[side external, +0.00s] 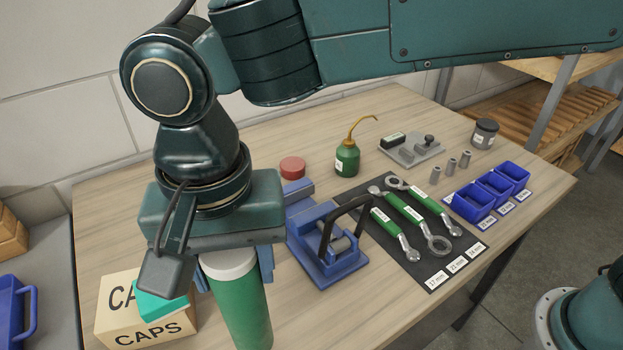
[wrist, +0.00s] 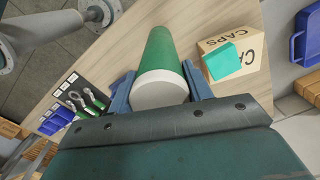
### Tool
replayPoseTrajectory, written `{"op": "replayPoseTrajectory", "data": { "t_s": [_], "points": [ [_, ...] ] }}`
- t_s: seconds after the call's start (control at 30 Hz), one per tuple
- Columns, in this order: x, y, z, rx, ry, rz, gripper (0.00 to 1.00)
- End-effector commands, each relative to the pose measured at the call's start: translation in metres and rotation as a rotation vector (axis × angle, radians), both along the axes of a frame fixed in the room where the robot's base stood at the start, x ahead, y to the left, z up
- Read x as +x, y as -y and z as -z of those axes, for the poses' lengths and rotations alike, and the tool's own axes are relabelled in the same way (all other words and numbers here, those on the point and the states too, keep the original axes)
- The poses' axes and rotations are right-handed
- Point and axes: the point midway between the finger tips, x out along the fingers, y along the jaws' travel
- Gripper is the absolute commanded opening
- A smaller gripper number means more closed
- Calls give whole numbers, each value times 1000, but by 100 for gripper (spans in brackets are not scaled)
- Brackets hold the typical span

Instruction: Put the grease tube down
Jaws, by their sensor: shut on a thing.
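The grease tube (side external: 241,309) is a green cylinder with a white end cap. My gripper (side external: 236,275) is shut on it near the white end, which is uppermost in the side view. In the wrist view the tube (wrist: 164,55) lies between the two blue fingers of my gripper (wrist: 160,92), its green body pointing away from the camera. The tube's lower end is cut off by the bottom of the side view, so I cannot tell whether it touches the wooden table (side external: 112,215).
A CAPS box (side external: 118,312) with a teal item (side external: 162,306) on it stands left of the tube. A blue clamp fixture (side external: 318,262) is close on the right. Beyond are a wrench mat (side external: 425,273), green oil can (side external: 347,160), red puck (side external: 292,167) and blue bins (side external: 472,203).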

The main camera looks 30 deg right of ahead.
Motion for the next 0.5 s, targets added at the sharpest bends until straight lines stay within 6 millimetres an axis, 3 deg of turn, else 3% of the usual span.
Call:
{"op": "replayPoseTrajectory", "data": {
  "t_s": [0.5],
  "points": [
    [0, 0, 41, 0, 0, 0, 0]
  ]
}}
